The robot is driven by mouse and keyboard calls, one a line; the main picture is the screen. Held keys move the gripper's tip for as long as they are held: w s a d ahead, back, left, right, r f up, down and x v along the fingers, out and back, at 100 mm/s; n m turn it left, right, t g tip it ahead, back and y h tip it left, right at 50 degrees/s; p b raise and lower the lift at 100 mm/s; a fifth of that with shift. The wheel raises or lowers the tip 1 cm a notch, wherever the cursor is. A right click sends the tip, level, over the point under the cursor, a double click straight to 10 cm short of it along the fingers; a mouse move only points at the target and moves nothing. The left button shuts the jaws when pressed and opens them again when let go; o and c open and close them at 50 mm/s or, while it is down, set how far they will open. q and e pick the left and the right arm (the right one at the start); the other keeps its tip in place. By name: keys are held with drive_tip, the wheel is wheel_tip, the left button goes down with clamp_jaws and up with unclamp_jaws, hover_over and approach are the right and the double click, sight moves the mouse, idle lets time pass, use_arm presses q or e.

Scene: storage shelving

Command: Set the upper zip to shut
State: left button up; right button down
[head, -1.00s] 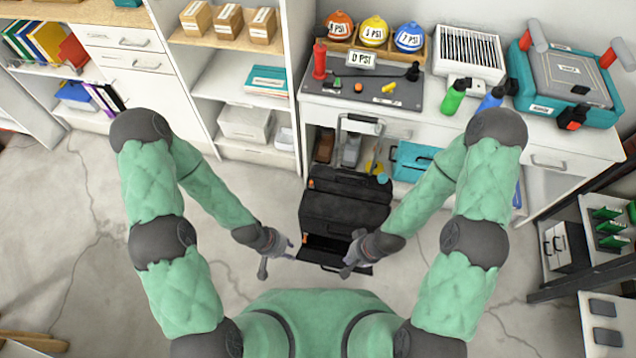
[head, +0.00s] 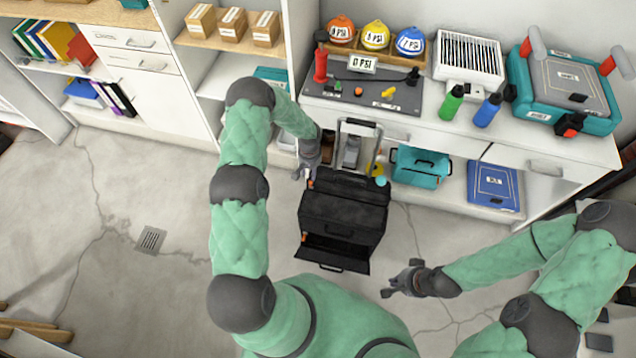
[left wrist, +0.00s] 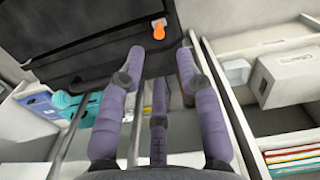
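The black bag (head: 343,205) stands on the floor with a raised handle behind it. Its lower front flap (head: 333,256) hangs open, with an orange tab (head: 304,238) at its left. In the left wrist view, an orange zip pull (left wrist: 159,28) shows on the dark bag, ahead of and between my left fingertips, apart from them. My left gripper (head: 304,174) is open at the bag's upper left corner; its fingers (left wrist: 160,68) hold nothing. My right gripper (head: 388,285) is open and empty, right of the bag. I cannot tell the upper zip's state.
A white workbench (head: 560,145) with a grey mat, bottles and a teal case is behind the bag. A teal bag (head: 420,167) and a blue case (head: 494,187) lie on its lower shelf. White shelving stands left.

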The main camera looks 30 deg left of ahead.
sight(311, 183)
use_arm(q)
wheel_tip(311, 183, down, 9)
drive_tip(key=b, duration=0.2)
drive_tip(key=shift+f+b, duration=0.2)
drive_tip(key=shift+b, duration=0.15)
clamp_jaws()
